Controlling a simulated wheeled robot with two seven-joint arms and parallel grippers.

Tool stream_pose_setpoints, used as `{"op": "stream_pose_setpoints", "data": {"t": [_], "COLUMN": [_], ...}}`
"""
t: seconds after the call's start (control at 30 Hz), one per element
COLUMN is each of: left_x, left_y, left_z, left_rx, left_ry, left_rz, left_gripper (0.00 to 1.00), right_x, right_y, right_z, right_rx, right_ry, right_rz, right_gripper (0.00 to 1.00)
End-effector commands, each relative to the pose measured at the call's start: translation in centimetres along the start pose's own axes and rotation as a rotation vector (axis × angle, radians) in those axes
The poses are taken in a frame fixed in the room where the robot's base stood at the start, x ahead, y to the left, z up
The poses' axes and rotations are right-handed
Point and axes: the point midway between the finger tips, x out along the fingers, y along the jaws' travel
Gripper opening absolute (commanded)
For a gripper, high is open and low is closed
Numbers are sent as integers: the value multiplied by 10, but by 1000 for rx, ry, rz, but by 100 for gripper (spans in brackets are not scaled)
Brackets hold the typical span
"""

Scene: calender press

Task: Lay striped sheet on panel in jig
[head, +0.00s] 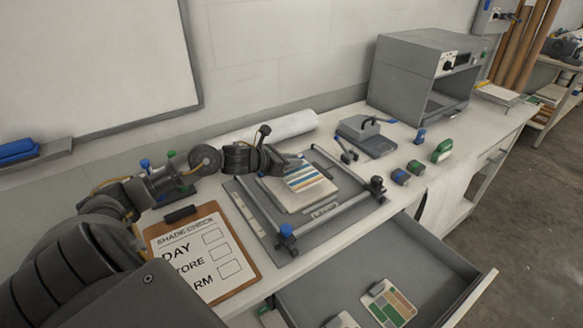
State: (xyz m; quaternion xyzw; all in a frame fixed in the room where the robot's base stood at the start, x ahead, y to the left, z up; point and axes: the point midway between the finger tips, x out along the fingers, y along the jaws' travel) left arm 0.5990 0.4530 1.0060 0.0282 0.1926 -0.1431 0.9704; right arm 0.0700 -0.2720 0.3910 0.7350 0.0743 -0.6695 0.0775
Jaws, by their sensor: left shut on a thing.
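The striped sheet (309,179), white with blue and orange stripes, is over the pale panel (289,197) in the jig (262,222), a grey board with a light metal frame and dark corner knobs. My left gripper (297,164) reaches in from the left and is shut on the sheet's far left edge. The fingertips partly hide that edge. I cannot tell whether the sheet lies flat on the panel or is slightly above it. My right gripper is not in view.
A clipboard (203,250) lies left of the jig. An open drawer (374,264) with sample cards juts out in front. A grey weight with a handle (366,138), small blue and green tools and a grey box machine (412,80) stand to the right. A white roll (280,127) lies behind.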

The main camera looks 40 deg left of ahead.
Motion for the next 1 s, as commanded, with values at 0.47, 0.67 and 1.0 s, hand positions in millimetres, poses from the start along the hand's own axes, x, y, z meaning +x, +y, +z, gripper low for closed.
{"op": "stream_pose_setpoints", "data": {"t": [0.47,0.67,1.0], "left_x": [15,16,16], "left_y": [4,4,4], "left_z": [-34,-36,-36], "left_rx": [0,0,-1], "left_ry": [1,1,1], "left_rz": [0,0,0], "left_gripper": [0,0,39], "right_x": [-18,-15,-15], "right_y": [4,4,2], "right_z": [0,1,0], "right_rx": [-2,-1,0], "right_ry": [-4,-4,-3], "right_rz": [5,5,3], "right_gripper": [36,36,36]}}
